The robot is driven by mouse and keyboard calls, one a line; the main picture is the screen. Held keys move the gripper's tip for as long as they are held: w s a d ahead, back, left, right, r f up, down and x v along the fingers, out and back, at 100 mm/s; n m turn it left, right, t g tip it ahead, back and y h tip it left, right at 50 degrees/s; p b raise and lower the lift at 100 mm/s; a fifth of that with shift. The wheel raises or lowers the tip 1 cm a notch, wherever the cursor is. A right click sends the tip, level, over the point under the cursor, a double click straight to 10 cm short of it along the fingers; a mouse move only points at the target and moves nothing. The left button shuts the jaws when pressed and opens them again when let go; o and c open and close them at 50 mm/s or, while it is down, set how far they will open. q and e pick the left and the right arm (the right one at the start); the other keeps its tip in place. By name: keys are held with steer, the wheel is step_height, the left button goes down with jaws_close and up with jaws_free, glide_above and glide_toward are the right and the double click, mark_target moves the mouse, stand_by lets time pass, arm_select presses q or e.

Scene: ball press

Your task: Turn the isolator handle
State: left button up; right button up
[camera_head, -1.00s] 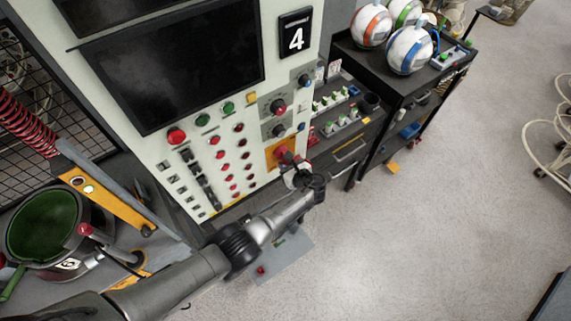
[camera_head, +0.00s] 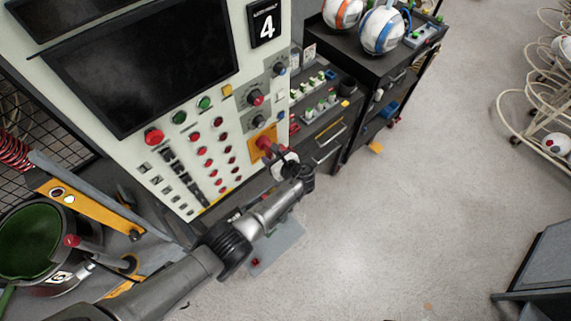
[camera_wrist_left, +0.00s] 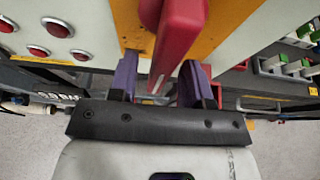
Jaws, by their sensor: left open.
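The isolator handle is a red lever on a yellow plate (camera_head: 257,139) at the lower right of the control panel. In the left wrist view the red handle (camera_wrist_left: 180,38) fills the top middle, in front of its yellow plate (camera_wrist_left: 228,22). My left gripper (camera_head: 277,157) is at the handle in the head view. In the left wrist view its two purple fingers (camera_wrist_left: 161,88) are apart, one on each side of the handle's lower end. I cannot tell whether either finger touches it. My right gripper is in neither view.
The control panel (camera_head: 150,165) carries red and green buttons, knobs and a dark screen (camera_head: 140,75). A black cart (camera_head: 345,50) with striped balls stands to its right. A green-topped pot (camera_head: 30,240) is at the lower left.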

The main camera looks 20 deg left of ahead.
arm_select(q)
steer(key=v, duration=1.2)
stand_by(0.3)
